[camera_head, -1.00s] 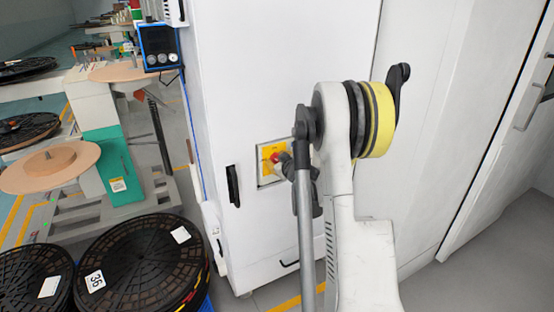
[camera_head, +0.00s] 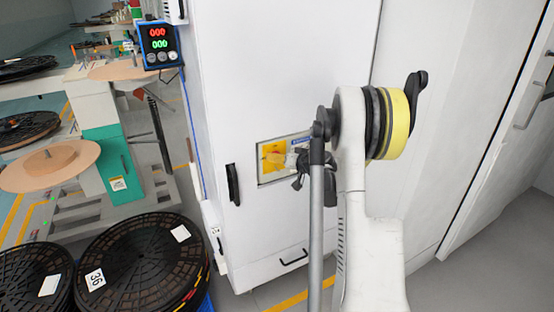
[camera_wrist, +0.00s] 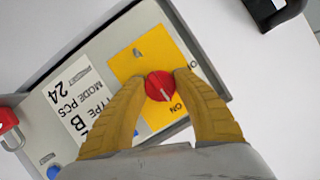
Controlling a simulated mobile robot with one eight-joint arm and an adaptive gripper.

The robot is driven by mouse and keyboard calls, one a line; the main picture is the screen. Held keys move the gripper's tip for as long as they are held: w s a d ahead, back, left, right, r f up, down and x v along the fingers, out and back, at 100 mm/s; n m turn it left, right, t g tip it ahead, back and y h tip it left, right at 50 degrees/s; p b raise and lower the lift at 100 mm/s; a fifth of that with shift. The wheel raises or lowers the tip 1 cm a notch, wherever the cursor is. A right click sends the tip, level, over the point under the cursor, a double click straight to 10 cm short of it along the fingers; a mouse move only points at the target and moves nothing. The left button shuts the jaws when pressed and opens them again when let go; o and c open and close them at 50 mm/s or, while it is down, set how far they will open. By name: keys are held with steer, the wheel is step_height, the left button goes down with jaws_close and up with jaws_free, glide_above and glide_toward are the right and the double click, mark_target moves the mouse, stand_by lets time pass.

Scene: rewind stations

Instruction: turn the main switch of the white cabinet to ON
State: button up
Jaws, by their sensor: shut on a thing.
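The white cabinet (camera_head: 285,80) stands in the middle of the head view, with a control panel (camera_wrist: 100,55) on its front. The main switch is a round red knob (camera_wrist: 158,88) on a yellow plate (camera_wrist: 137,62). A pale mark on the knob seems to point toward the ON lettering at the lower right of the wrist view. My gripper (camera_wrist: 161,78) is shut on the knob, one yellow finger on each side.
A blue meter box (camera_head: 159,45) on the cabinet's left shows red and green digits. A black door handle (camera_head: 233,185) is left of the panel. A red padlock (camera_wrist: 8,122) sits at the panel's edge. Black reels (camera_head: 140,265) stand at the lower left.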

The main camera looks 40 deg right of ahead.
stand_by(0.5)
steer(key=o, duration=1.2)
steer(key=v, duration=1.2)
steer(key=shift+f, duration=0.1)
